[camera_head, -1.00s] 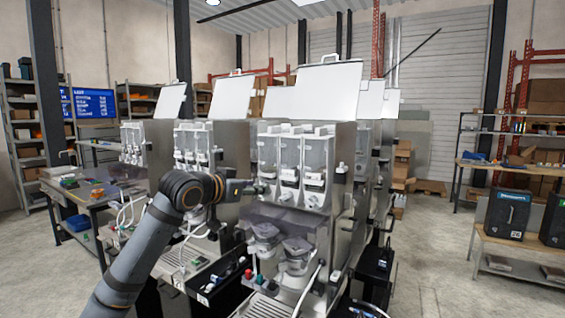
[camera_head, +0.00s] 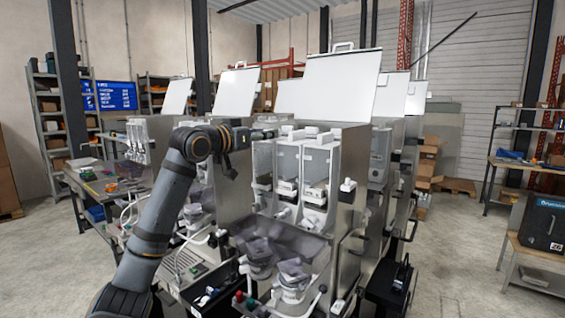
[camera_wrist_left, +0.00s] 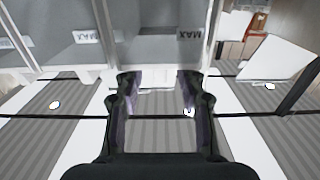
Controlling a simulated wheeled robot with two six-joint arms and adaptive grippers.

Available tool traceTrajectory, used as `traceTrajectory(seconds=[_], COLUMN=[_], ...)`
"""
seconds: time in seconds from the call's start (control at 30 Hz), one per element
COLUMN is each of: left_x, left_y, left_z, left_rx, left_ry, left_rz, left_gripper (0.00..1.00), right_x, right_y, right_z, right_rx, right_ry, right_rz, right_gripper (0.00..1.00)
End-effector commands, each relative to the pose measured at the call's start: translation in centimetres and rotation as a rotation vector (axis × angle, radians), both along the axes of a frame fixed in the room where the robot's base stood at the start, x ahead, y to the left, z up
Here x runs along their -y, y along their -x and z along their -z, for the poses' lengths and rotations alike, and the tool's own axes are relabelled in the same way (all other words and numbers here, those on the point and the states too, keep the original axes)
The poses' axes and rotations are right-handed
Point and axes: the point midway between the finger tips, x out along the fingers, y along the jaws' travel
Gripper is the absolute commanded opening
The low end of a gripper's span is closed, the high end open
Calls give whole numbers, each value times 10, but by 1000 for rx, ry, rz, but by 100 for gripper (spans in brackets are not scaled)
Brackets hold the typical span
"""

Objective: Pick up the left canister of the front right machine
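The front right machine (camera_head: 343,190) is a steel dispenser with a raised white lid and three clear canisters side by side. Its left canister (camera_head: 263,166) is in place, its top partly covered by my left gripper (camera_head: 268,134). In the left wrist view, which is upside down, the gripper (camera_wrist_left: 157,98) has two dark fingers spread apart. A pale bar, perhaps the canister's handle or lid edge, shows between them; contact cannot be told. Clear canister walls with MAX marks fill the top of that view. My right gripper is not in view.
The middle canister (camera_head: 288,168) and right canister (camera_head: 316,172) stand close beside the left one. The raised white lid (camera_head: 335,88) rises behind them. Another machine (camera_head: 200,195) stands close on the left, behind my arm. Open floor (camera_head: 455,265) lies to the right.

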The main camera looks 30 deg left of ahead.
Motion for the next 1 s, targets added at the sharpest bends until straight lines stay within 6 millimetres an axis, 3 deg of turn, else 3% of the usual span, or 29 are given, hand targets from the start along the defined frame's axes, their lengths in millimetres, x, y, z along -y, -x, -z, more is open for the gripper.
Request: traceTrajectory(seconds=[0.17,0.3,0.5,0.63,0.77,1.0], left_x=[1,3,5,5,5,5], left_y=[-7,-26,-55,-58,-58,-58], left_z=[0,-5,-3,1,1,1], left_rx=[0,0,0,0,0,0], left_ry=[-2,4,2,-3,-3,-2], left_rz=[-1,3,1,-1,-1,-1], left_gripper=[40,40,40,40,40,7], right_x=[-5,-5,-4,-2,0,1], right_y=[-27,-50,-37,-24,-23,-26], right_z=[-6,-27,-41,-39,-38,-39], right_rx=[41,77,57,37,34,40], right_ry=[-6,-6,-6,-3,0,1], right_rz=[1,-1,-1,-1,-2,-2], right_gripper=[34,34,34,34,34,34])
